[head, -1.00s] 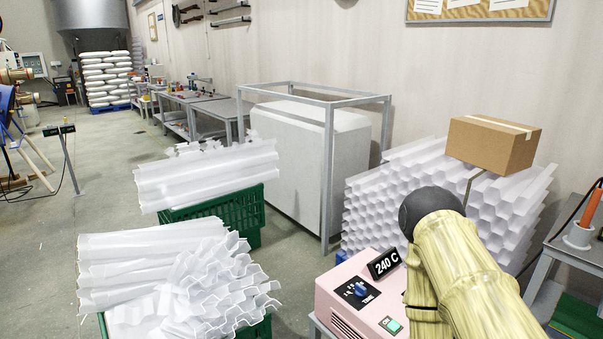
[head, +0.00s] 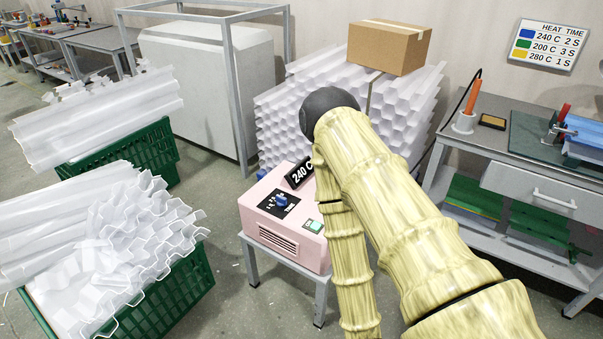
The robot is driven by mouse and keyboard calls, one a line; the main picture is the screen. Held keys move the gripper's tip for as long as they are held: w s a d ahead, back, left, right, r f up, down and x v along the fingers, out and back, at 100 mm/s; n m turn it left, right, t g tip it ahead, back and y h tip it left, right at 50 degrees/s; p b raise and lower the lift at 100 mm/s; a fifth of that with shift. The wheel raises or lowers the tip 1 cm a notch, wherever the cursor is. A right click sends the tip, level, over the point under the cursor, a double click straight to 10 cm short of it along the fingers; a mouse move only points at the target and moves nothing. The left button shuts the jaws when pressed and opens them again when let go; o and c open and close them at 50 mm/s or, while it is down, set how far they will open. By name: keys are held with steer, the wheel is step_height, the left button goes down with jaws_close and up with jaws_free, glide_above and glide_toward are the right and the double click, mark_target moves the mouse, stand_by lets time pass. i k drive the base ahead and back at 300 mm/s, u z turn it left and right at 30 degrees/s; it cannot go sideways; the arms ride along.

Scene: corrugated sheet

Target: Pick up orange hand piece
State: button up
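The orange hand piece (head: 472,97) stands upright in a white round holder (head: 464,122) on the grey workbench at the right in the head view. A dark cable runs from its top down the left side. My arm, with a bamboo-like surface and a dark round joint, fills the middle and lower right of the view. It is in front of and to the left of the workbench, apart from the hand piece. My gripper is not visible, so its state does not show.
The grey workbench (head: 493,146) also bears a small dark pad with a yellowish top (head: 492,122) and a clamp-like tool on a green mat. A pink heater box (head: 287,237) stands on a low stand. Green crates (head: 160,306) of white corrugated sheet are at left. A heat-time chart hangs above.

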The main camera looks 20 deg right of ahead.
mark_target(476, 87)
steer(key=z, duration=0.9)
